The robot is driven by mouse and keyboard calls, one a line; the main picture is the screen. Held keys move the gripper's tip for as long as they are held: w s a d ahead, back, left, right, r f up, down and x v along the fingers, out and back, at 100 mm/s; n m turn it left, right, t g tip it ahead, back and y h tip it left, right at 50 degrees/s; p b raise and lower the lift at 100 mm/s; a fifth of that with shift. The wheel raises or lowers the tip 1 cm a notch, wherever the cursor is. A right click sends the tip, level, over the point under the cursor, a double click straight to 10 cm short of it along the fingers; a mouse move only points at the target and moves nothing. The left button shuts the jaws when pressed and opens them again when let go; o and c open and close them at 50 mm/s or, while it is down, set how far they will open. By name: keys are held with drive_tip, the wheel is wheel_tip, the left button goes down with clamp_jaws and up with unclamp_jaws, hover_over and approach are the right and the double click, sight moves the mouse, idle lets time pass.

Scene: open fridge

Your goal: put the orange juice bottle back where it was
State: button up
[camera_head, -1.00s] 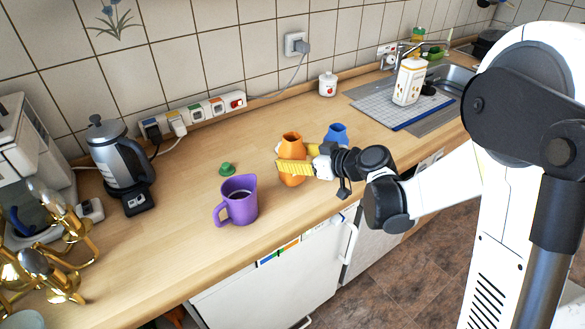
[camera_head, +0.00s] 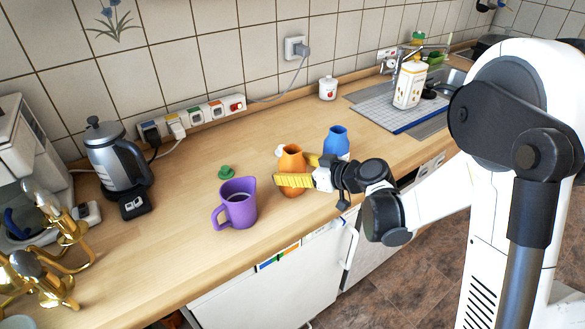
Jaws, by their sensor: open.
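The orange juice bottle (camera_head: 291,160) is an orange, open-topped vessel standing upright, seemingly on the wooden counter, near its front edge. My gripper (camera_head: 288,171) reaches in from the right, with one yellow finger in front of the bottle and the other partly hidden behind it. The jaws are open around the bottle. The near finger covers part of its lower body, so I cannot tell whether either finger touches it.
A purple mug (camera_head: 238,204) stands left of the bottle, with a small green object (camera_head: 226,172) behind it. A blue vessel (camera_head: 336,142) stands close behind my gripper. A kettle (camera_head: 117,160) is far left. Bare counter (camera_head: 215,265) lies in front of the mug.

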drive_tip(key=s+d+r+m+h+p, duration=0.1)
drive_tip(key=s+d+r+m+h, duration=0.2)
drive_tip(key=s+d, duration=0.3)
drive_tip(key=s+d+r+m+g+h+p, duration=0.1)
drive_tip(key=s+d+r+m+h, duration=0.2)
drive_tip(key=s, duration=0.9)
drive_tip(key=s+d+r+m+h+p, duration=0.1)
drive_tip(key=s+d+r+m+h, duration=0.2)
drive_tip(key=s+d, duration=0.6)
drive_tip(key=shift+r+m+g+h, duration=0.3)
drive_tip(key=shift+r+m+h, duration=0.15)
drive_tip(key=shift+h, duration=0.15)
